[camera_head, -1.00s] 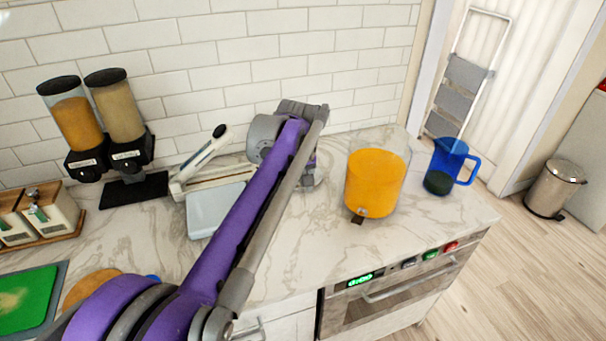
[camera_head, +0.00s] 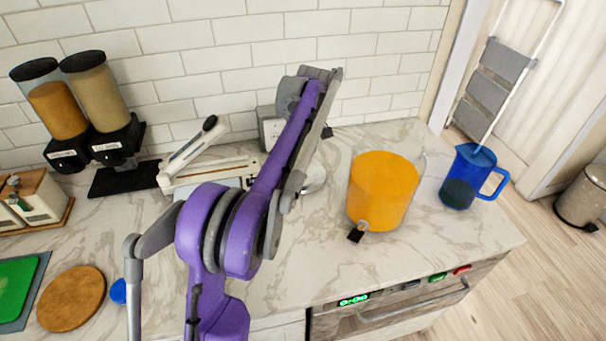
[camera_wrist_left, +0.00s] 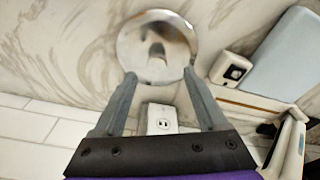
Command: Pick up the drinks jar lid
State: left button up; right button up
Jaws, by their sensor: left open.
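The drinks jar lid (camera_wrist_left: 157,45) is a round, shiny silver disc with a darker middle, lying on the marble counter in the left wrist view. In the head view only its edge (camera_head: 317,178) shows beside my purple left arm. My left gripper (camera_wrist_left: 160,76) is open, its two grey fingers reaching to the lid's near edge, one on each side. I cannot tell whether they touch it. In the head view the arm hides most of this gripper. The drinks jar (camera_head: 382,190), clear with orange drink and a tap, stands right of the lid. My right gripper is not in view.
A blue pitcher (camera_head: 468,178) stands right of the jar. A white slicer-like tool (camera_head: 205,150) and two dispensers (camera_head: 85,110) are to the left. A wall socket (camera_wrist_left: 162,118) shows near the gripper. The tiled wall (camera_head: 230,60) is close behind.

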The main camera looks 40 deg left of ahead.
aim_at(302, 165)
pick_arm(q)
jog(key=f, duration=0.4)
jog(key=w+a+f, duration=0.1)
jog(key=f, duration=0.1)
jog(key=shift+a, duration=0.1)
jog(key=shift+r, duration=0.1)
grip_shut()
dwell(1.2)
